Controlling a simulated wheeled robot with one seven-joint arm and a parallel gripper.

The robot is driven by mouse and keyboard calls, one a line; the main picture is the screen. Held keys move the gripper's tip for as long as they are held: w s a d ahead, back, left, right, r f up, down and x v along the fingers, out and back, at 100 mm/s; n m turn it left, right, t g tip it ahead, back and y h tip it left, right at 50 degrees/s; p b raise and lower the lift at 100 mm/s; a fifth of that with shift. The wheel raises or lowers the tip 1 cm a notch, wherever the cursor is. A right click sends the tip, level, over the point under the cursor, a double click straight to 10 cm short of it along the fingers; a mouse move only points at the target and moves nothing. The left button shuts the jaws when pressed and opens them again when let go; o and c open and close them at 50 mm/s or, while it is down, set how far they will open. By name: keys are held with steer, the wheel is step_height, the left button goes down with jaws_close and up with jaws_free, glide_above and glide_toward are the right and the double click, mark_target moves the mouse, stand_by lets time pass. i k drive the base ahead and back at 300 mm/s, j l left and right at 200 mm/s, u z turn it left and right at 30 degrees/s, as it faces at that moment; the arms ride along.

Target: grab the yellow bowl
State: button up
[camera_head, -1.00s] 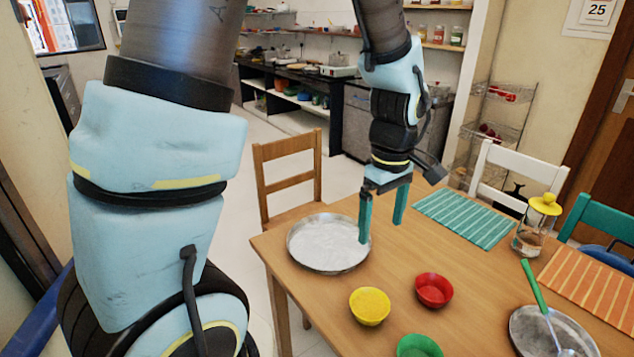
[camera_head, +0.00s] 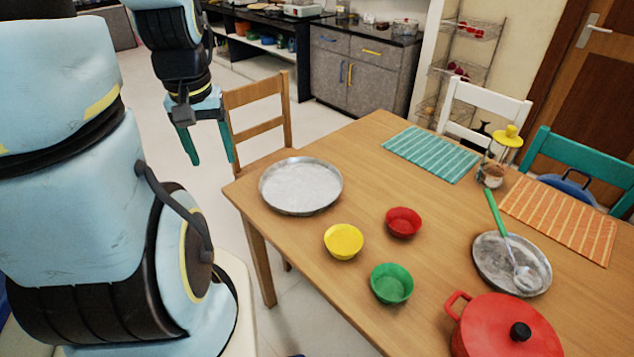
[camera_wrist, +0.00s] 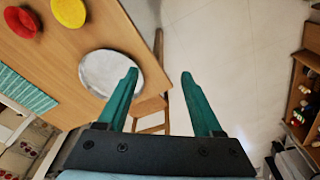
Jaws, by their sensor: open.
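The yellow bowl (camera_head: 343,242) stands upright on the wooden table, near its front-left edge. In the wrist view the yellow bowl (camera_wrist: 69,12) is at the top left, partly cut off by the frame edge. My gripper (camera_head: 212,162) has two green fingers. It is open and empty, in the air left of the table near the wooden chair. In the wrist view my gripper (camera_wrist: 160,82) has its fingers apart with nothing between them. The bowl is to the right of my gripper in the head view, well apart from it.
On the table (camera_head: 372,140), a metal plate (camera_head: 301,186) lies left of the yellow bowl. A red bowl (camera_head: 403,222), a green bowl (camera_head: 391,284), a red pot (camera_head: 500,335) and a metal pan (camera_head: 500,258) stand nearby. A wooden chair (camera_head: 256,127) is at the table's left side.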

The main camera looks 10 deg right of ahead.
mark_target(343, 240)
steer(key=i+j, duration=0.45)
steer(key=j, duration=0.25)
steer(key=i+j, duration=0.25)
steer(key=j+z, duration=0.1)
steer(key=z, duration=0.3)
steer(key=i+j+z, duration=0.1)
steer(key=z, duration=0.35)
steer(key=j+z, duration=0.1)
steer(key=z, duration=0.3)
steer(key=j+z, duration=0.1)
steer(key=z, duration=0.35)
